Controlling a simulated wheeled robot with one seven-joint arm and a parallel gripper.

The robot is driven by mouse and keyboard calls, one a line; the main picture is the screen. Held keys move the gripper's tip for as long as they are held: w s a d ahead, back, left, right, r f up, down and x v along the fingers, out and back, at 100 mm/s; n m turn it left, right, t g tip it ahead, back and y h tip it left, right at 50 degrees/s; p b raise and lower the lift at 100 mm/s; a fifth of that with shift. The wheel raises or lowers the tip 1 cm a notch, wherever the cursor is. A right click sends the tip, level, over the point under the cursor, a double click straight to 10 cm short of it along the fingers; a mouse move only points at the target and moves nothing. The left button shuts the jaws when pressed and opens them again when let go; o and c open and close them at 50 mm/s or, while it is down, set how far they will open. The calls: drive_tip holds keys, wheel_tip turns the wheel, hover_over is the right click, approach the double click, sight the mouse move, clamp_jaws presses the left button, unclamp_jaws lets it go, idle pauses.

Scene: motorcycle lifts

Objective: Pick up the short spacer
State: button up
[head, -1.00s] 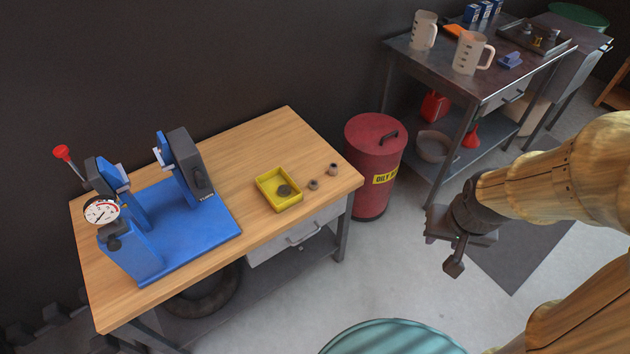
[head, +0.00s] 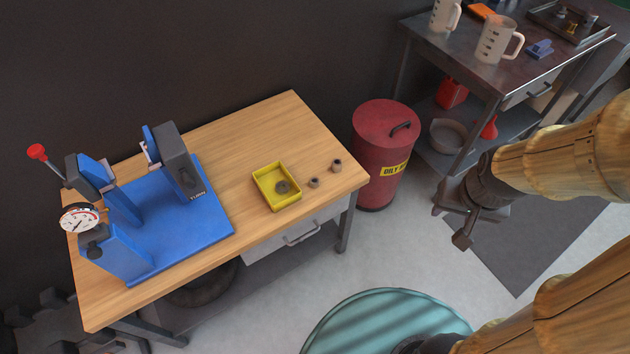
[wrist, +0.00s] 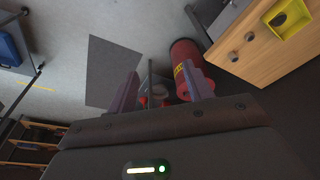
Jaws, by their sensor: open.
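Two small grey-brown spacers stand on the wooden bench near its right corner in the head view. The left one (head: 314,182) looks shorter and the right one (head: 337,165) taller. Both also show in the wrist view, one nearer the tray (wrist: 249,37) and one nearer the bench's end (wrist: 233,56). A dark ring-like piece (head: 282,187) lies in the yellow tray (head: 264,199) beside them. My gripper (head: 463,238) hangs to the right of the bench, well apart from the spacers. In the wrist view its two fingers (wrist: 160,70) are spread with nothing held between them.
The wooden bench (head: 240,130) carries a blue fixture (head: 160,235) with a dial gauge (head: 80,219) at left. A red oily-waste bin (head: 385,150) stands at the bench's right end. A metal shelf table (head: 480,55) with jugs is behind. A teal round top (head: 375,320) is in front.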

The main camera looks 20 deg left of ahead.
drive_tip(key=w+a+f+n+t+y+b, duration=0.1)
drive_tip(key=w+a+f+n+t+b, duration=0.35)
drive_tip(key=f, duration=0.45)
drive_tip(key=w+a+f+n+t+y+b, duration=0.1)
drive_tip(key=w+a+f+y+b, duration=0.15)
drive_tip(key=w+f+b, duration=0.45)
drive_tip(key=s+a+f+n+t+y+b, duration=0.1)
drive_tip(key=a+f+n+y+b, duration=0.3)
drive_tip(key=a+f, duration=1)
drive_tip(key=f+t+y+b, duration=0.1)
drive_tip(key=y+b, duration=0.2)
drive_tip(key=y, duration=0.2)
drive_tip(key=shift+s+a+f, duration=0.15)
drive_tip(key=shift+s+f, duration=0.1)
drive_tip(key=shift+f, duration=0.15)
drive_tip(key=shift+w+f+n+t+b, duration=0.1)
drive_tip(key=shift+n+t+b, duration=0.15)
drive_tip(key=shift+b, duration=0.4)
drive_tip(key=b+x, duration=0.1)
drive_tip(key=b, duration=0.4)
drive_tip(key=shift+w+a+f, duration=0.15)
drive_tip(key=shift+w, duration=0.05)
